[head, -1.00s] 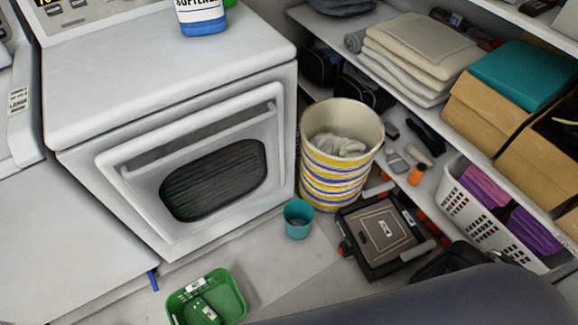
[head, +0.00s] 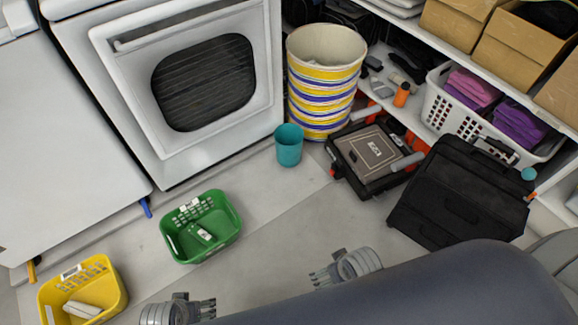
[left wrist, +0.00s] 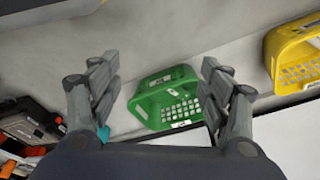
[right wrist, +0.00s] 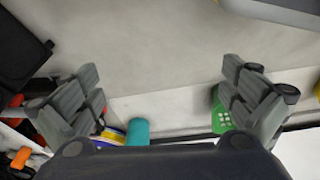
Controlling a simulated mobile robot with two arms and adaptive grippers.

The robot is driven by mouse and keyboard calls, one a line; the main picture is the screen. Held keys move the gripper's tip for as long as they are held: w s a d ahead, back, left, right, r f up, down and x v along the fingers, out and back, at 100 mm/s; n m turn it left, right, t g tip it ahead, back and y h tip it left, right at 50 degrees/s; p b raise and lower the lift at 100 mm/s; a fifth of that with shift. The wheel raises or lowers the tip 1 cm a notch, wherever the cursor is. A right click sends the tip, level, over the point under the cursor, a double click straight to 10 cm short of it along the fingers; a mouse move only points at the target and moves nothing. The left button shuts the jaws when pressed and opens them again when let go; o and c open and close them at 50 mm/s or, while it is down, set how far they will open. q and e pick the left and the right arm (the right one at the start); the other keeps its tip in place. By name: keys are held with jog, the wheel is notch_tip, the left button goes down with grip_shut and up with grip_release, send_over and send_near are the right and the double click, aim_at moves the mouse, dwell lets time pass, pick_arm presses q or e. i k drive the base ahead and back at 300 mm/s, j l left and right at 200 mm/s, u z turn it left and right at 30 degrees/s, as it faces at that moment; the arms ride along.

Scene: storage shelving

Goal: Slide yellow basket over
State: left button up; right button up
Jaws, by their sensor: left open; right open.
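The yellow basket (head: 112,290) sits on the floor at the lower left of the head view, with pale items inside. It also shows at the right edge of the left wrist view (left wrist: 290,45). My left gripper (head: 200,308) is open and empty, to the right of the yellow basket and apart from it. In the left wrist view its fingers (left wrist: 160,95) are spread, with the green basket in view between them. My right gripper (head: 320,277) is open and empty, farther right over bare floor. Its spread fingers show in the right wrist view (right wrist: 165,95).
A green basket (head: 228,222) sits on the floor near the yellow one. A teal cup (head: 289,148), striped bin (head: 325,90), tool case (head: 365,165) and black bag (head: 455,195) stand to the right. White machines (head: 90,140) line the back. Floor between is clear.

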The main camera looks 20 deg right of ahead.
aim_at(106, 290)
jog(key=u, duration=1.85)
